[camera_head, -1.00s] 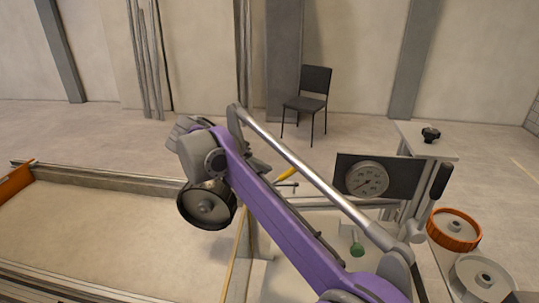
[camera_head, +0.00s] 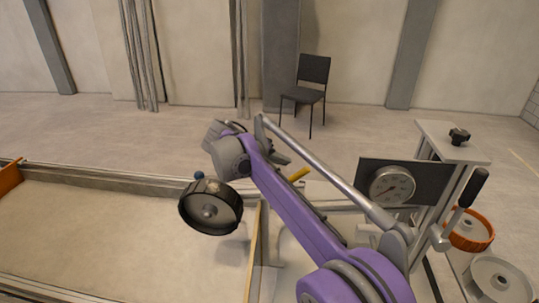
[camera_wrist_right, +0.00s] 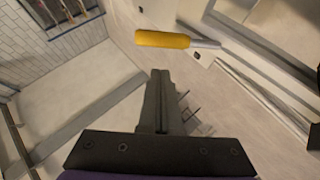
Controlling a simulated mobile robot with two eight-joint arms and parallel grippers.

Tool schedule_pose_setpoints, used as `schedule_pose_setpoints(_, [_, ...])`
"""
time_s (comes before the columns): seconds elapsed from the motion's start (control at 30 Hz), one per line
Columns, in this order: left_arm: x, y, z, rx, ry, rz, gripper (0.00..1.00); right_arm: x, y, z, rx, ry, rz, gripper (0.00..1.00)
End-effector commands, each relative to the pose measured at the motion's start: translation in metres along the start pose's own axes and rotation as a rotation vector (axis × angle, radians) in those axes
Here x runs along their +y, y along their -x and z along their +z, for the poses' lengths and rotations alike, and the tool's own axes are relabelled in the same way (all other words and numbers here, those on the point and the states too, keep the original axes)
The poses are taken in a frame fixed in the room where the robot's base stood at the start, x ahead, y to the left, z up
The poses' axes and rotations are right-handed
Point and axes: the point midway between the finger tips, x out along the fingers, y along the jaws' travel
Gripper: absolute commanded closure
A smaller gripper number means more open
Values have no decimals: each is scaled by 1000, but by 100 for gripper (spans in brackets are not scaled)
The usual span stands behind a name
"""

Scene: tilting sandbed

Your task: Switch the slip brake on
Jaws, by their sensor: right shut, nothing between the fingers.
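No label for the slip brake is readable. A yellow-handled lever (camera_head: 298,174) shows beyond my right arm in the head view. In the right wrist view the yellow handle (camera_wrist_right: 162,39) sits on a metal rod, ahead of the fingertips and apart from them in the picture. My right gripper (camera_wrist_right: 160,75) is shut and empty. In the head view its fingers (camera_head: 278,158) show only partly beside my purple arm, near the yellow handle. My arm hides part of the lever's mount. My left gripper is not in view.
A dark wheel (camera_head: 210,207) stands by the sandbed (camera_head: 100,235). A round gauge (camera_head: 392,187) on a dark panel and a black-handled crank (camera_head: 474,188) are at right. A chair (camera_head: 305,90) stands on open floor behind.

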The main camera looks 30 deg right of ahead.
Motion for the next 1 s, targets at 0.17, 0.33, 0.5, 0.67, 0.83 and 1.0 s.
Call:
schedule_pose_setpoints(0.17, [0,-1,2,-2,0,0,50,0,-15,16,-1,0,0,100])
schedule_pose_setpoints(0.33, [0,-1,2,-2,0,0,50,0,-20,21,0,0,-1,100])
schedule_pose_setpoints(0.5, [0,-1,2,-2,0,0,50,0,-20,21,0,0,-1,100])
schedule_pose_setpoints(0.67, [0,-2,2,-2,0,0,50,0,-21,22,0,0,0,100])
schedule_pose_setpoints(0.83, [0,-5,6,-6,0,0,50,3,-34,33,-1,0,0,100])
schedule_pose_setpoints(1.0, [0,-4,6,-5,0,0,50,4,-35,34,-6,-1,0,100])
